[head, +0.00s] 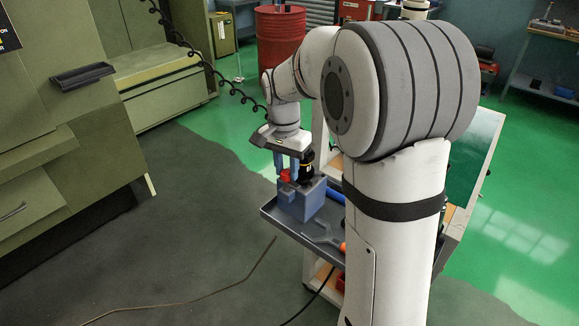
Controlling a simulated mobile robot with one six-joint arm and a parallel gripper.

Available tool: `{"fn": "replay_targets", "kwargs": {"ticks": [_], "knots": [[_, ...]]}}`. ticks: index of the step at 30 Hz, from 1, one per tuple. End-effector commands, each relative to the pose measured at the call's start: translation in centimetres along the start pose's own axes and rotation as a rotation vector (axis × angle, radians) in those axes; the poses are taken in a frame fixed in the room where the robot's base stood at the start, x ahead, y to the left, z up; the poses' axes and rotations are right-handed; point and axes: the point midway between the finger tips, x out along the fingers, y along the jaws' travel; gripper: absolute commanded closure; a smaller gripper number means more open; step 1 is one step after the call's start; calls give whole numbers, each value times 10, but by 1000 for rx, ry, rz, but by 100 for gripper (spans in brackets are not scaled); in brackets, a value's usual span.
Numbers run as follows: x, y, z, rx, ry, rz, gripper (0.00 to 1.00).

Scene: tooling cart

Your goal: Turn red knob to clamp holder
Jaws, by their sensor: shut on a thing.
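The red knob (285,176) shows at the left side of a blue-grey clamp block (299,201) on the cart's tray. My gripper (287,171) points down over the block, with its blue fingers at the knob and shut on it. The fingers partly cover the knob, so its turn angle cannot be told. A black holder with a yellow band (305,166) stands upright in the top of the block, just right of the fingers. Its lower end is hidden in the block.
The grey tray (275,216) carries a grey wrench-like tool (322,236) and a blue item (335,195) beside the block. My arm hides much of the cart (478,165). A green machine (60,110) stands left, a red drum (280,35) behind. Floor in front is open, with a cable.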

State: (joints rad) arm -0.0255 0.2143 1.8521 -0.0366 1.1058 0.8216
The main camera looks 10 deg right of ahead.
Motion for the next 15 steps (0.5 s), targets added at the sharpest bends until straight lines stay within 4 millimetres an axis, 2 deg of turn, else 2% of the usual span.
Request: {"fn": "replay_targets", "kwargs": {"ticks": [8,15], "knots": [[0,-1,3,-105,0,3,96],[1,-1,4,-301,7,3,96]]}}
